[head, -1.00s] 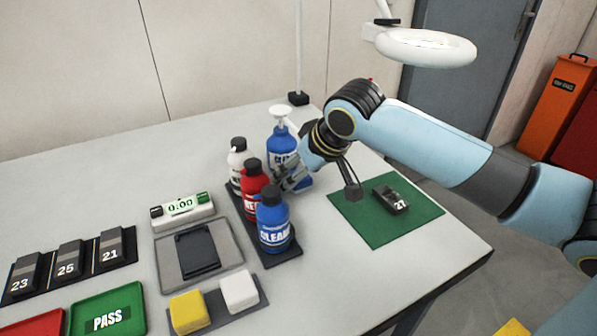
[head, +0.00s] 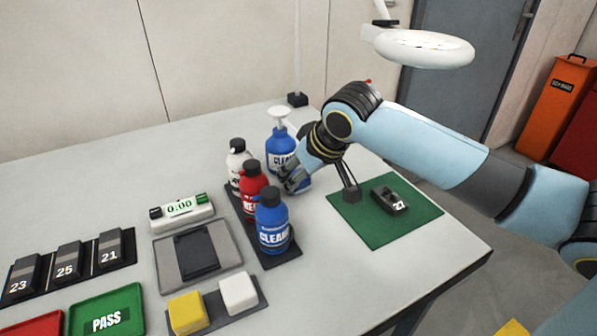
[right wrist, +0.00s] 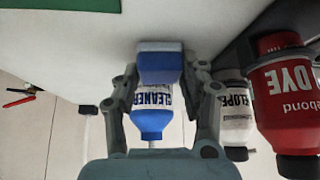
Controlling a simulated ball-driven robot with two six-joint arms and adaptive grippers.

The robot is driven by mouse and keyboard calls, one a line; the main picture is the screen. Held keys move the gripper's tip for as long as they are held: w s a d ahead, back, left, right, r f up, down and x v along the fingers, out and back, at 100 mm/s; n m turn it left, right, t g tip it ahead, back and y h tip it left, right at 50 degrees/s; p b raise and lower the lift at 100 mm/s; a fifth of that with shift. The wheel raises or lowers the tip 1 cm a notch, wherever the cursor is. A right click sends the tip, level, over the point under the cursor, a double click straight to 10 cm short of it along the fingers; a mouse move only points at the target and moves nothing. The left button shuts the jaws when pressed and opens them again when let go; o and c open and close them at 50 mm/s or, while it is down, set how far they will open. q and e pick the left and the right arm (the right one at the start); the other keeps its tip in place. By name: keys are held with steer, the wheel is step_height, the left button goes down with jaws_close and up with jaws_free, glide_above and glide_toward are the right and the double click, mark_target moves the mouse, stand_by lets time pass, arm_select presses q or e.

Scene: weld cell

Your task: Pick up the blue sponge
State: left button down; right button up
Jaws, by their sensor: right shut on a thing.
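The blue sponge (right wrist: 160,66) is a small block with a paler strip along one edge. In the right wrist view it sits between the two fingers of my right gripper (right wrist: 162,88), in front of a blue cleaner pump bottle (right wrist: 152,118). In the head view my right gripper (head: 292,182) is low at the table, behind the red and blue bottles, and mostly hides the sponge. The gripper is shut on the sponge. Whether the sponge still touches the table is unclear. My left gripper is not in view.
A red bottle (head: 252,186), a blue bottle (head: 272,224) and a white bottle (head: 237,160) stand close to my right gripper. The pump bottle (head: 281,148) is just behind it. A green mat (head: 410,222) with a dark part (head: 390,200) lies to the right.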

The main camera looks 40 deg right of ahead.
steer(key=shift+r, duration=0.45)
steer(key=r, duration=0.2)
steer(key=shift+s+r, duration=0.3)
steer(key=shift+s, duration=0.05)
steer(key=s, duration=0.5)
steer(key=s+a+p, duration=0.1)
steer(key=s, duration=0.5)
steer(key=s+a+p, duration=0.1)
steer(key=s, duration=0.5)
steer(key=shift+s, duration=0.1)
